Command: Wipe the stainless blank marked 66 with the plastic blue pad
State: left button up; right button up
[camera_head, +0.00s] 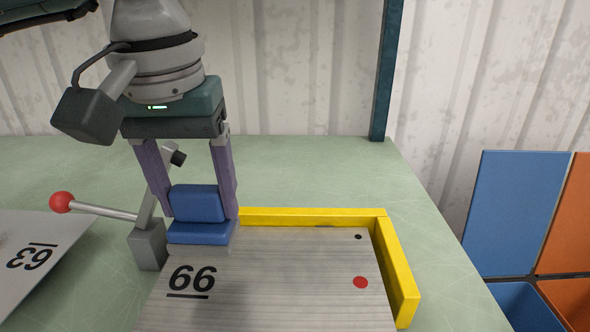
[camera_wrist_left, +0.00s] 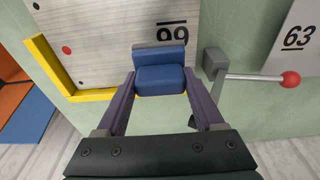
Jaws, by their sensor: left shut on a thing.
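The stainless blank marked 66 (camera_head: 270,290) lies flat on the green bench, with its underlined number near its left side. It also shows in the left wrist view (camera_wrist_left: 110,35). My left gripper (camera_head: 196,205) is shut on the upright grip of the blue plastic pad (camera_head: 200,232), one finger on each side. The pad is over the blank's far left corner, beyond the number; whether it touches the surface is hard to tell. In the left wrist view the pad (camera_wrist_left: 160,78) sits between the fingers and lies close to the number. My right gripper is not in view.
A yellow corner stop (camera_head: 400,275) borders the blank's far and right edges. A grey clamp block with a red-knobbed lever (camera_head: 105,211) stands close to the pad's left. Another blank marked 63 (camera_head: 35,250) lies at left. Blue and orange bins (camera_head: 515,215) stand at right.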

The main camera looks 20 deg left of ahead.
pick_arm(q)
jog(key=shift+r+p, duration=0.45)
jog(key=shift+r, duration=0.6)
